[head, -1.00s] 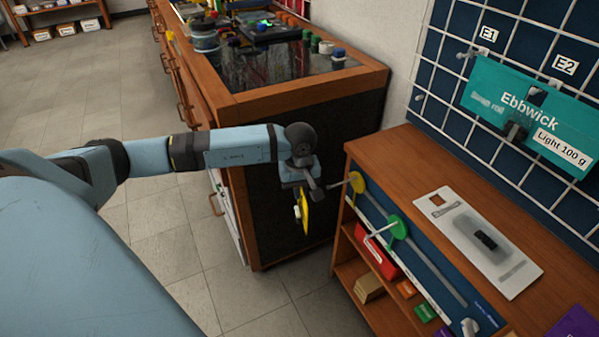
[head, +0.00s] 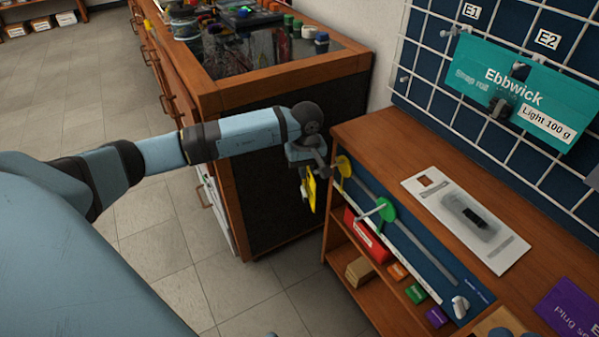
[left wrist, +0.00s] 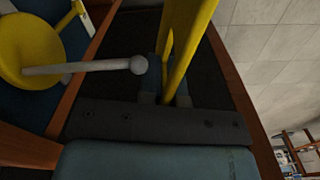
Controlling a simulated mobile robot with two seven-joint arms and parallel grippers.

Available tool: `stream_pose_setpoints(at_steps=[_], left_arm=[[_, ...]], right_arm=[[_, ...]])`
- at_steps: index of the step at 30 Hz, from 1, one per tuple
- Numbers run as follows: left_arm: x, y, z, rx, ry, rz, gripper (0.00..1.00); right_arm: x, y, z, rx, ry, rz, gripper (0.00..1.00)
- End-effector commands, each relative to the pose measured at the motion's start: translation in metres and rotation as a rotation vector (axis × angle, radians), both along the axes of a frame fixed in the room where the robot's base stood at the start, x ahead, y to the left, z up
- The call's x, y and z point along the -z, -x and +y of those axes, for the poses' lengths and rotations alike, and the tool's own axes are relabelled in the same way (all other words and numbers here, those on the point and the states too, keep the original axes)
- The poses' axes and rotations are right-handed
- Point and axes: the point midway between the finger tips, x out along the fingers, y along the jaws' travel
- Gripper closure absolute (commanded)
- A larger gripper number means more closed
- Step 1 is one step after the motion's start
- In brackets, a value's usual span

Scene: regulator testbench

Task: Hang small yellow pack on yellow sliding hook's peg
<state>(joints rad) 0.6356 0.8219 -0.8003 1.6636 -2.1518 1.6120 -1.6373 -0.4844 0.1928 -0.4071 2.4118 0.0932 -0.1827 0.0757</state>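The small yellow pack (head: 311,190) hangs from my left gripper (head: 308,170), thin and nearly edge-on in the head view. In the left wrist view the yellow pack (left wrist: 186,40) shows between the fingers of my left gripper (left wrist: 168,88), which look shut on it. The yellow sliding hook (head: 343,166) is a round disc on a rail, just right of the gripper. In the left wrist view its yellow disc (left wrist: 28,48) is at left, and its grey peg (left wrist: 100,67) ends in a ball just left of the pack. The peg and pack look apart. My right gripper is not in view.
A green sliding hook (head: 386,209) with a peg sits further along the same rail (head: 425,243). The shelf below holds a red box (head: 366,236) and small coloured boxes. A dark-sided wooden cabinet (head: 275,165) stands close behind my left gripper. A teal Ebbwick pack (head: 530,92) hangs on the grid.

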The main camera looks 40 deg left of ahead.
Motion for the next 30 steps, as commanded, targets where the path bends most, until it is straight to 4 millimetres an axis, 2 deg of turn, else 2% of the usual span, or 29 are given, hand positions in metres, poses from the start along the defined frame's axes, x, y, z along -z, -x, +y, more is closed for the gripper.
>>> stream_pose_setpoints(at_steps=[14,21,30], left_arm=[[0.002,-0.027,-0.012,0.0,0.001,-0.001,1.0],[0.007,-0.036,-0.015,0.0,-0.001,-0.001,1.0],[0.009,-0.04,-0.017,-0.001,0.001,-0.001,1.0]], right_arm=[[-0.008,-0.001,0.005,-0.018,-0.031,-0.046,0.61],[0.0,0.001,0.007,-0.031,-0.024,-0.018,0.61],[0.005,-0.001,0.005,-0.032,-0.009,0.001,0.61]])
